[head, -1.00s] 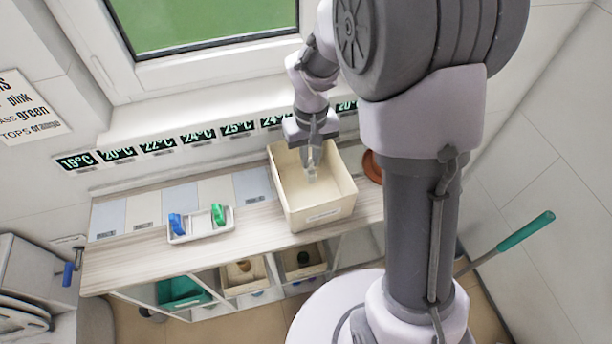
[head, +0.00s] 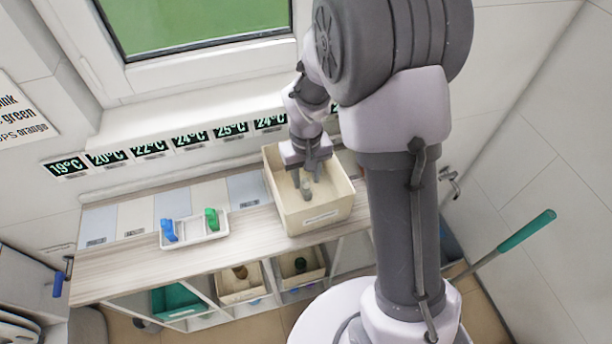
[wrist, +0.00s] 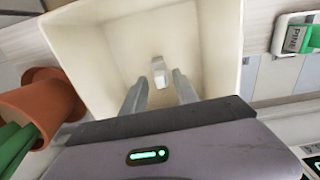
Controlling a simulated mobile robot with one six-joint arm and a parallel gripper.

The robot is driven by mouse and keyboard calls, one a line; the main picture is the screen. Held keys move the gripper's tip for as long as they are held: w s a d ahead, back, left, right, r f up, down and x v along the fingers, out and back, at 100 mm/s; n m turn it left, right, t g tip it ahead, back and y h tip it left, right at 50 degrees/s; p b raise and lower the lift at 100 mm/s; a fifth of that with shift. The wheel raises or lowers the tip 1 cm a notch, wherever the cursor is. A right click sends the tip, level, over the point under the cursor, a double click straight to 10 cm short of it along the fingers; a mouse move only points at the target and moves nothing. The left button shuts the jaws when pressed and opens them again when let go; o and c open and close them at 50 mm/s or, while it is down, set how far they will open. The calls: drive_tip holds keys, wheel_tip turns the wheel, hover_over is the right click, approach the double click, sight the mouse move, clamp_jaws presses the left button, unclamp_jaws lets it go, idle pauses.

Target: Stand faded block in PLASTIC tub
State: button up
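The pale, faded block (head: 306,190) is inside the cream tub (head: 334,206), on its floor near the middle. It also shows in the wrist view (wrist: 160,74) as a small whitish-grey block that looks upright. The tub carries a front label too small to read. My gripper (head: 307,180) reaches down into the tub from the back. Its two fingers are spread apart, one on each side of the block, with a visible gap on both sides in the wrist view. The block sits just beyond the fingertips.
A white tray (head: 192,240) with a blue block (head: 169,230) and a green block (head: 211,219) stands left on the counter. The green one reads PINE in the wrist view. A terracotta pot (wrist: 42,100) stands close beside the tub. Bins fill the shelf below.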

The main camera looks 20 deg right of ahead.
wheel_tip(320, 180, up, 12)
drive_tip(key=p, duration=0.4)
wheel_tip(320, 180, up, 4)
hover_over(306, 180)
drive_tip(key=s, duration=0.2)
drive_tip(key=s+a+r+m+t+y, duration=0.1)
drive_tip(key=s+a+r+m+t, duration=0.1)
drive_tip(key=s+r, duration=0.3)
drive_tip(key=s+a+r+m+t+y, duration=0.1)
drive_tip(key=s+r, duration=0.5)
drive_tip(key=s, duration=0.6)
drive_tip(key=a+m+t, duration=0.1)
drive_tip(key=m+t, duration=0.1)
drive_tip(key=shift+r+t, duration=0.2)
drive_tip(key=shift+t, duration=0.2)
drive_tip(key=shift+f, duration=0.1)
